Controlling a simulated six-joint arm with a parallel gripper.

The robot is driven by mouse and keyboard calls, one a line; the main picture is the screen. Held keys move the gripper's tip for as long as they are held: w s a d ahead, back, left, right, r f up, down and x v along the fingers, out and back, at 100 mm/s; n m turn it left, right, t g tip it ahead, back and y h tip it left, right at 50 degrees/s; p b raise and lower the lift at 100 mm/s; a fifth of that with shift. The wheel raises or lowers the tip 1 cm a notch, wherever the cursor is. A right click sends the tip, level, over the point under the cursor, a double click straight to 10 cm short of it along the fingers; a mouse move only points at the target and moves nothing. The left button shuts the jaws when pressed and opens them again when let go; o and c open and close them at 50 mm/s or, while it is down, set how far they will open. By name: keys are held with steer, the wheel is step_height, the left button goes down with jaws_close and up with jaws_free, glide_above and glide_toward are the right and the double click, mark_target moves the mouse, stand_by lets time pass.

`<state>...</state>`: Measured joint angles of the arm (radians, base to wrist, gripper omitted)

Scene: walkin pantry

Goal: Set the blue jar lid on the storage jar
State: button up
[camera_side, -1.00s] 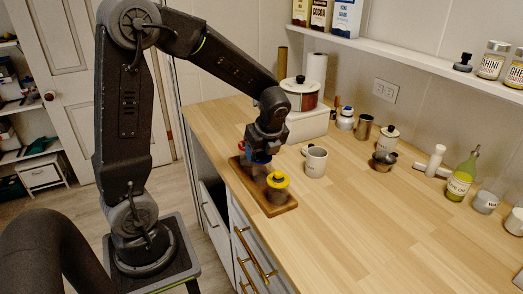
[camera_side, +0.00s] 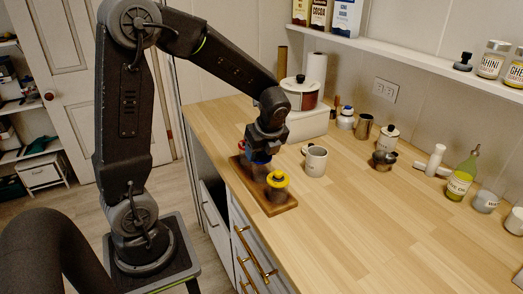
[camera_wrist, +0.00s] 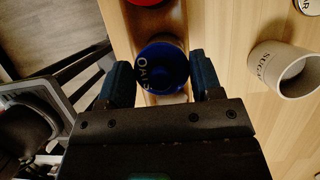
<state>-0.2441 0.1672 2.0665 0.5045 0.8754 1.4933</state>
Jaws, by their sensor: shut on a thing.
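My gripper (camera_wrist: 162,82) points down over the wooden tray, its two fingers shut on the sides of the blue jar lid (camera_wrist: 165,66). The lid is round and dark blue; pale "OATS" lettering shows at its left edge. In the side view, a little blue shows under my gripper (camera_side: 260,157), above the storage jar (camera_side: 258,171) in the tray's middle place. The lid is over or on this jar; I cannot tell whether it is fully seated, since the fingers hide the join.
The wooden tray (camera_side: 279,209) also holds a yellow-lidded jar (camera_side: 278,180) in front and a red-topped one (camera_side: 241,145) behind. The counter's front right is clear.

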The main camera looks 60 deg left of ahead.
steer(key=shift+f, duration=0.4)
steer(key=o, duration=1.2)
steer(key=shift+r, duration=0.1)
steer(key=shift+r, duration=3.4)
steer(key=shift+s+d+r+n, duration=0.15)
steer(key=shift+d+r+n, duration=0.05)
steer(key=shift+d+n, duration=0.1)
steer(key=s+d+r+n+t+h, duration=0.1)
steer(key=s+d+n+t, duration=0.1)
steer(key=s+d+n, duration=0.2)
steer(key=s+d+r+n+t+h, duration=0.1)
steer(key=s+d+r+n+h, duration=0.1)
steer(key=s+d+n, duration=0.2)
steer(key=s+d+r+n+t+h, duration=0.1)
steer(key=s+d+n+t, duration=0.1)
steer(key=s+d+n, duration=0.3)
steer(key=shift+d+r+n+t, duration=0.2)
steer(key=shift+d+n, duration=0.3)
steer(key=shift+n, duration=0.6)
steer(key=shift+d+r+n+t, duration=0.15)
steer(key=shift+d+n, duration=0.3)
steer(key=shift+n, duration=0.65)
